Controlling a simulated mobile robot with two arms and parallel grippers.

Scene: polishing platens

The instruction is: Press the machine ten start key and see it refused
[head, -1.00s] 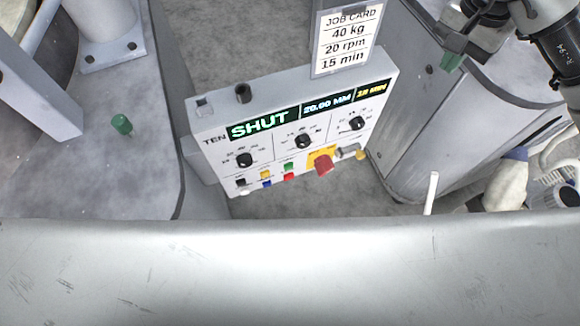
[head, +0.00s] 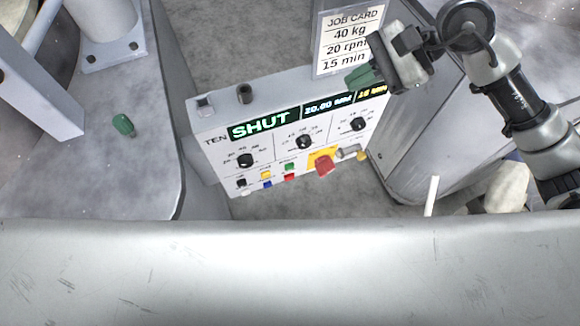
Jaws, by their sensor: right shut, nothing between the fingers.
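The machine ten panel (head: 225,150) is a pale box labelled TEN, in the middle of the head view. The key captions are too small to read. My right gripper (head: 360,76) is shut and empty, its green fingertips in front of the panel's upper right, above the right dial. My left gripper is not in view.
A job card (head: 345,40) reading 40 kg, 20 rpm, 15 min stands above the panel, close to my right gripper. A red mushroom button (head: 324,165) on a yellow plate sits right of the keys. A small green piece (head: 123,125) rests on the left surface.

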